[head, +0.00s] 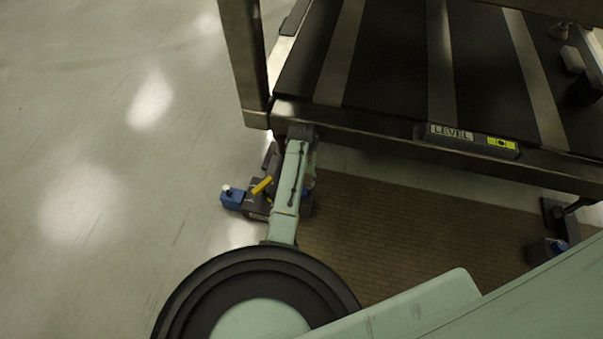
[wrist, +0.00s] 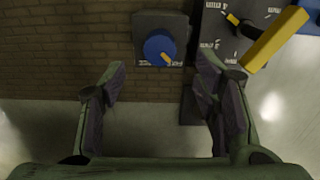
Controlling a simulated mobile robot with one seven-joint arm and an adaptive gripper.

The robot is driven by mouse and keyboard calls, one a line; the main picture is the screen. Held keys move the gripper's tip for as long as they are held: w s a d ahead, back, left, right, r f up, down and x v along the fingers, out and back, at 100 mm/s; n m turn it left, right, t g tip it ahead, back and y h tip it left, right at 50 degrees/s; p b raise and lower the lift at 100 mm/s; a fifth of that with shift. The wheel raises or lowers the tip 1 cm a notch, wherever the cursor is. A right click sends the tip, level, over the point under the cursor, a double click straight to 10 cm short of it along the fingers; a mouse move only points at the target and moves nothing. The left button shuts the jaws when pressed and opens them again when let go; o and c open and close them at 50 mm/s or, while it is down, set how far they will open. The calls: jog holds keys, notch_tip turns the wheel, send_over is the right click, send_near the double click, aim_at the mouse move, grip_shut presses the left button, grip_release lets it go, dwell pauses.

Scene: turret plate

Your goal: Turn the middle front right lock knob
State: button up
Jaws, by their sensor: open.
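A round blue knob (wrist: 160,48) with a small yellow mark sits on a dark square block in the wrist view. In the head view a blue part (head: 307,201) shows beside my arm, mostly hidden by it. My gripper (wrist: 160,68) is open and empty, and the knob lies ahead between its fingertips, with no contact visible. In the head view my arm hides the fingers. Another blue knob (head: 232,198) is on the left side of the same dark unit. I cannot tell from labels which knob is the middle front right one.
A yellow lever (wrist: 274,40) with a dark dial plate (wrist: 218,30) stands right of the knob. A metal frame (head: 400,127) with a LEVEL box (head: 468,139) is above. Another foot unit (head: 546,250) is at the right.

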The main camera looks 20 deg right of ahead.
jog(key=shift+r, duration=2.1)
